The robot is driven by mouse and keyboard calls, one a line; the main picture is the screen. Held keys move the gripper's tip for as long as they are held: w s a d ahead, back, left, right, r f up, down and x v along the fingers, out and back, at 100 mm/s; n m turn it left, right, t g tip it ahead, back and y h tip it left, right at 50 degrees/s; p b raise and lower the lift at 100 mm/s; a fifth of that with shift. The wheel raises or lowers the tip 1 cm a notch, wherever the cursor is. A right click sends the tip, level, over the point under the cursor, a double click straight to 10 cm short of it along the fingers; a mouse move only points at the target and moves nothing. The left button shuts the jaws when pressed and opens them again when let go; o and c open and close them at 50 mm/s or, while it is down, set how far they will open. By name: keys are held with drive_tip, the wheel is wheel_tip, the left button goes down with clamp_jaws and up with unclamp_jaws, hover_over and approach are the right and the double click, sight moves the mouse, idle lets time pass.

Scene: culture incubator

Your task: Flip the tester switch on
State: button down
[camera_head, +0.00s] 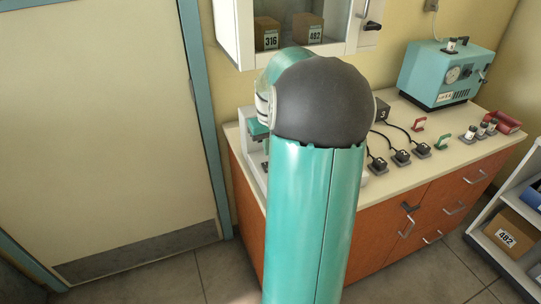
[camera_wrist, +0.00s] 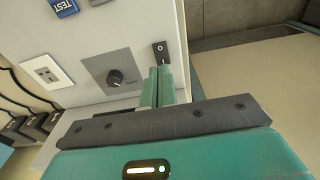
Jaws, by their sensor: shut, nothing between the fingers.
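The tester shows in the wrist view as a pale panel (camera_wrist: 95,40) with a blue TEST label (camera_wrist: 62,6). Its black rocker switch (camera_wrist: 160,51) sits near the panel's right edge, with a white mark on it. My gripper (camera_wrist: 160,70) is shut and empty, its green fingertips right by the near end of the switch. I cannot tell whether they touch it. Which way the switch is tipped is unclear. In the head view my arm hides the gripper and the switch.
A dark knob (camera_wrist: 115,77) and a white socket (camera_wrist: 47,70) sit left of the switch. Black cabled plugs (camera_wrist: 33,128) lie beside the panel. In the head view, the counter (camera_head: 450,152) holds a teal incubator (camera_head: 445,75), and a wall cabinet (camera_head: 340,38) hangs above.

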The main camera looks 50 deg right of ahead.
wheel_tip(320, 180, up, 8)
drive_tip(key=shift+s+a+r, duration=0.15)
drive_tip(key=shift+s+a, duration=0.2)
drive_tip(key=shift+s, duration=0.1)
